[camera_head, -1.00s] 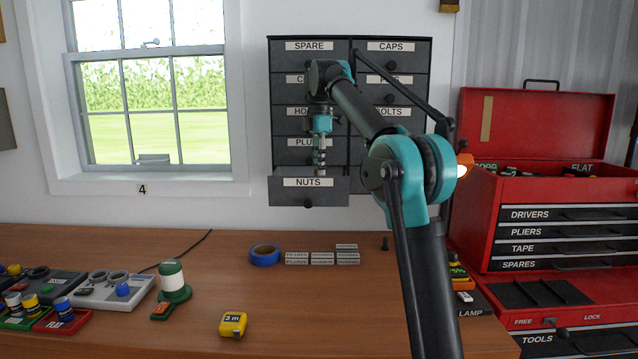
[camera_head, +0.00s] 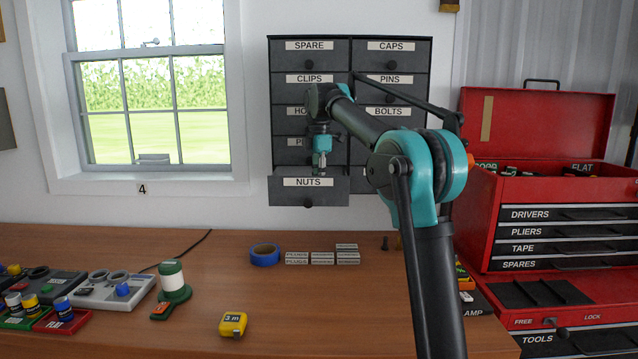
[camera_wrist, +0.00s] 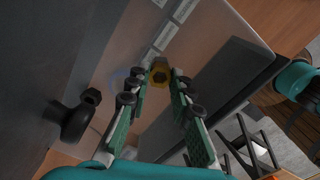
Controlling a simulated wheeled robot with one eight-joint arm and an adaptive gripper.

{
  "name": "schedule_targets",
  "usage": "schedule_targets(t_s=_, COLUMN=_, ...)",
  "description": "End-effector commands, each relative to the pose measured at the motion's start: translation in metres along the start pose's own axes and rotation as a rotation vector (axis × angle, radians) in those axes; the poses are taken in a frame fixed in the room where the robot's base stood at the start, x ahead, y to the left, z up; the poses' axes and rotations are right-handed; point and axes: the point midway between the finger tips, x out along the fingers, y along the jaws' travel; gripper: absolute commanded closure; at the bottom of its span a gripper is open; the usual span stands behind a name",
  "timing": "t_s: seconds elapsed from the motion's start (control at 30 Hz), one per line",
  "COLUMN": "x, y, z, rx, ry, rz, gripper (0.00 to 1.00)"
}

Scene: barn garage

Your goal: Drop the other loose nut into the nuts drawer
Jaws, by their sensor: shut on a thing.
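The nuts drawer (camera_head: 308,192) is pulled out at the bottom of the left column of the dark cabinet, with its label facing front. My gripper (camera_head: 318,174) points down over the drawer, its tips at about the height of the drawer's top edge. The nut is too small to make out in the head view. The inside of the drawer is hidden in the head view.
A dark knob (camera_wrist: 72,121) sticks out close to the left of my fingers in the wrist view. The wooden bench (camera_head: 300,310) holds blue tape (camera_head: 264,254), label tags (camera_head: 322,257) and a yellow tape measure (camera_head: 233,324). A red toolbox (camera_head: 480,215) stands at right.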

Motion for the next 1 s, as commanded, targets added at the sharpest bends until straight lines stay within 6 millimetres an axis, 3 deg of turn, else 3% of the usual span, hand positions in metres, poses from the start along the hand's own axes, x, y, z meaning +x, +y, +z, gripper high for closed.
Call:
schedule_targets(t_s=0.03, x=0.002, y=0.000, z=0.000, rx=0.000, ry=0.000, rz=0.000, gripper=1.00)
schedule_targets(t_s=0.07, x=0.002, y=0.000, z=0.000, rx=0.000, ry=0.000, rz=0.000, gripper=0.77)
schedule_targets(t_s=0.13, x=0.001, y=0.000, z=0.000, rx=0.000, ry=0.000, rz=0.000, gripper=0.70)
schedule_targets(t_s=0.53, x=-0.005, y=0.000, z=0.000, rx=0.000, ry=0.000, rz=0.000, gripper=0.70)
schedule_targets(t_s=1.0, x=-0.068, y=0.001, z=0.000, rx=0.000, ry=0.000, rz=0.000, gripper=0.70)
